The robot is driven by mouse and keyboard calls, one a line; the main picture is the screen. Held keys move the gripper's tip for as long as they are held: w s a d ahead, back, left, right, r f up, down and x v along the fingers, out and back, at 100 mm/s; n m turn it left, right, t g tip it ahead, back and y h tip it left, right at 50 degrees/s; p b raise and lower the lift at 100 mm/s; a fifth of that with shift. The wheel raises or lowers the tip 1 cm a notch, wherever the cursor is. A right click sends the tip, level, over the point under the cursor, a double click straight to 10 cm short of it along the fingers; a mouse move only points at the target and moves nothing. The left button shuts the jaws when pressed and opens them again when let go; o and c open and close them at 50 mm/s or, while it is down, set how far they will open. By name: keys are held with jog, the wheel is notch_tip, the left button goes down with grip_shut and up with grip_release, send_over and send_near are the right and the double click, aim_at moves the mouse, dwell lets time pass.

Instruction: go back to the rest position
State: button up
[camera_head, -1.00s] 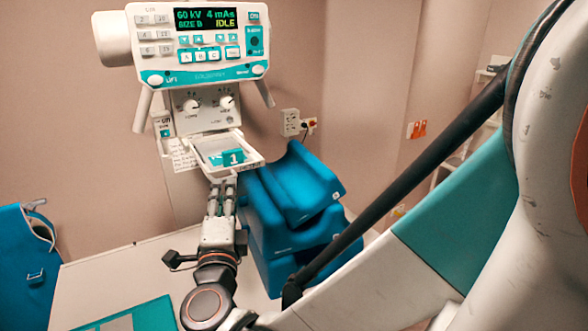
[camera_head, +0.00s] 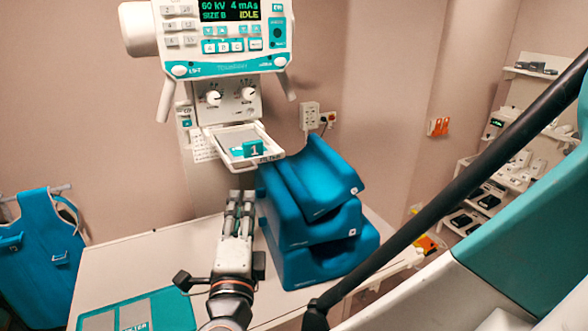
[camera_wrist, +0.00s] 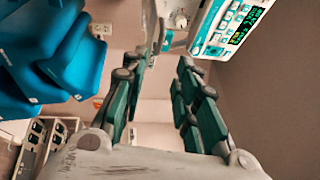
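My gripper (camera_head: 241,198) is in front of and below the machine's filter tray in the head view. Its fingertips are apart from the tray. In the wrist view its two green-padded fingers (camera_wrist: 163,85) stand apart with nothing between them, so it is open and empty. The pale filter tray (camera_head: 268,157) sits in the machine with a teal piece marked 1 (camera_head: 249,149) on it.
The x-ray machine (camera_head: 222,65) shows IDLE. Stacked blue cushions (camera_head: 320,235) stand close to the right of my gripper on a white table (camera_head: 130,262). A teal mat (camera_head: 150,310) lies front left. A blue apron (camera_head: 40,250) hangs left; shelves (camera_head: 505,180) stand right.

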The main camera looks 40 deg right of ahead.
jog(key=w+a+f+n+t+y+b, duration=0.2)
jog(key=w+a+n+t+y+b, duration=0.35)
jog(key=a+n+y+b, duration=0.35)
jog(key=w+a+f+n+g+y+b, duration=0.25)
jog(key=a+f+n+y+b, duration=0.3)
jog(key=f+n, duration=0.45)
jog(key=s+d+f+n+g+b, duration=0.2)
jog(key=s+f+g+b, duration=0.1)
jog(key=f, duration=0.4)
jog(key=s+d+f+n+g+h+b, duration=0.1)
jog(key=s+d+f+n+g+b, duration=0.2)
jog(key=s+f, duration=0.3)
jog(key=s+d+f+n+g+h+b, duration=0.1)
jog(key=s+d+f+n+g+b, duration=0.1)
jog(key=f, duration=0.7)
jog(key=s+d+g+b, duration=0.1)
jog(key=s+g+b, duration=0.1)
jog(key=g, duration=0.1)
jog(key=shift+s+f+n, duration=0.15)
jog(key=shift+f+n, duration=0.15)
jog(key=shift+f, duration=0.1)
